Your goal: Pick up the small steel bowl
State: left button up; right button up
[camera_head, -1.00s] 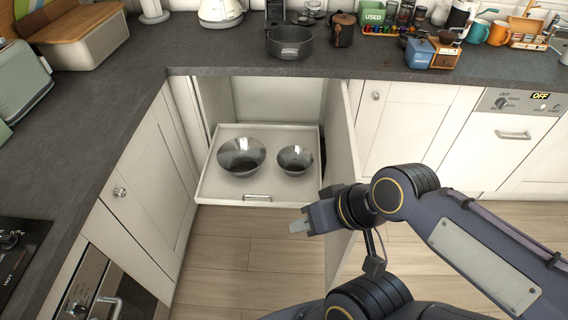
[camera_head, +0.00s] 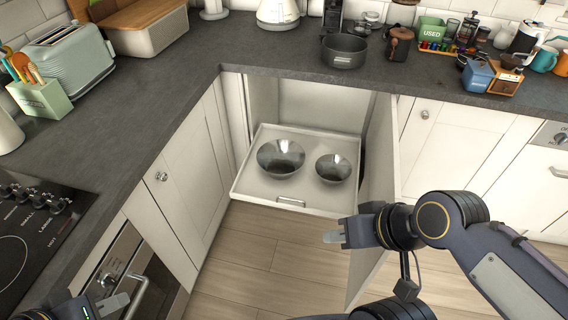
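The small steel bowl (camera_head: 333,168) sits at the right on a pulled-out white drawer (camera_head: 262,192) inside the open corner cabinet. A larger steel bowl (camera_head: 281,158) sits to its left on the same drawer. My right gripper (camera_head: 334,237) is in front of and below the drawer, apart from both bowls, with its fingers pointing left; I see no object in it, and its finger gap cannot be made out. My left gripper (camera_head: 112,305) shows only in part at the bottom left corner, near the oven, far from the bowls; its finger gap is unclear.
The open cabinet door (camera_head: 378,165) stands just right of the drawer, beside my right arm. The slate worktop (camera_head: 170,108) overhangs the cabinet and holds a black pot (camera_head: 344,51). The oven handle (camera_head: 137,297) juts out at lower left. The wood floor (camera_head: 240,255) before the drawer is clear.

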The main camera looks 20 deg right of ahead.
aim_at(333, 169)
jog(key=i+z, duration=0.3)
jog(key=i, duration=0.25)
jog(key=i+z, duration=0.35)
jog(key=i, duration=0.15)
